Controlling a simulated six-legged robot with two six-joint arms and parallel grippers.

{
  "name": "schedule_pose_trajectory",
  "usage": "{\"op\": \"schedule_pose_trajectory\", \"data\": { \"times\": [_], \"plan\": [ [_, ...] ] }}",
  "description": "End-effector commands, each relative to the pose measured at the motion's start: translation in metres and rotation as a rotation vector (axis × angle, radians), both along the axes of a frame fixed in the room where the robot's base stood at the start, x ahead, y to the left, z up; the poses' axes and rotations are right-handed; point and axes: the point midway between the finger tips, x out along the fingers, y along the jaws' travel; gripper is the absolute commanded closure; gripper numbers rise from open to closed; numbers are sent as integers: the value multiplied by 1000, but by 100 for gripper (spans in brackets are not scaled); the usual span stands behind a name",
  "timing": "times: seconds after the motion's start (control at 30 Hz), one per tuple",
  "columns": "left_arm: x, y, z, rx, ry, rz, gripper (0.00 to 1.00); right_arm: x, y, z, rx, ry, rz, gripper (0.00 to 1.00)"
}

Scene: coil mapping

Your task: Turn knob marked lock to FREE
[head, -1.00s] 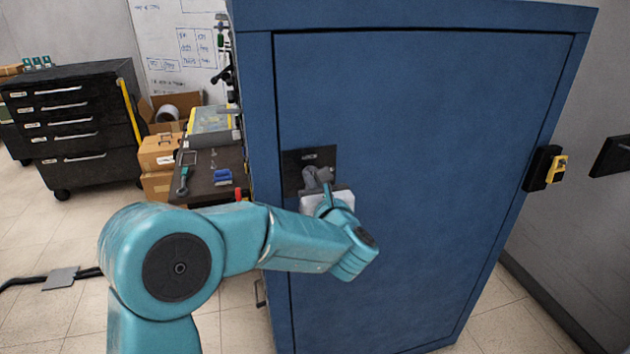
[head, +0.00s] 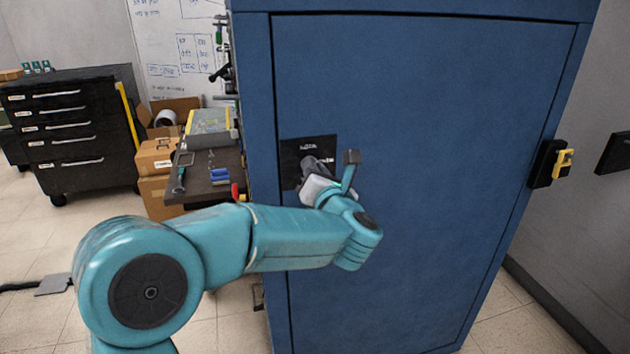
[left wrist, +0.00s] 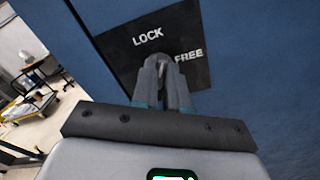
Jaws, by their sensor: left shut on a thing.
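The black plate (head: 300,152) of the lock knob sits on the blue cabinet door, near its left edge. In the left wrist view the plate (left wrist: 193,63) reads LOCK at its upper left and FREE at its right. My left gripper (left wrist: 163,75) is shut on the knob (left wrist: 161,66), with its fingers on both sides of it. The fingers hide most of the knob, so I cannot tell its exact pointing. In the head view my left gripper (head: 316,172) reaches the plate from below right. My right gripper is out of view.
The blue cabinet (head: 420,160) fills the middle. A yellow-handled black latch (head: 550,164) is on its right edge. A workbench (head: 207,180) with tools and a black drawer unit (head: 68,135) stand to the left.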

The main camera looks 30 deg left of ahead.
Motion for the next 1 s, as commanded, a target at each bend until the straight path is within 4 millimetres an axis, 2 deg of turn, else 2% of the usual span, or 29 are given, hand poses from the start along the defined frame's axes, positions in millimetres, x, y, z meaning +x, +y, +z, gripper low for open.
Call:
{"op": "schedule_pose_trajectory", "data": {
  "times": [0.1,0.4,1.0],
  "plan": [
    [0,-1,-2,71,82,0,100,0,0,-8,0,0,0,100],
    [1,-1,-1,257,300,0,100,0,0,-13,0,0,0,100],
    [2,-1,-2,588,688,0,100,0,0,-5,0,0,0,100]
  ]
}}
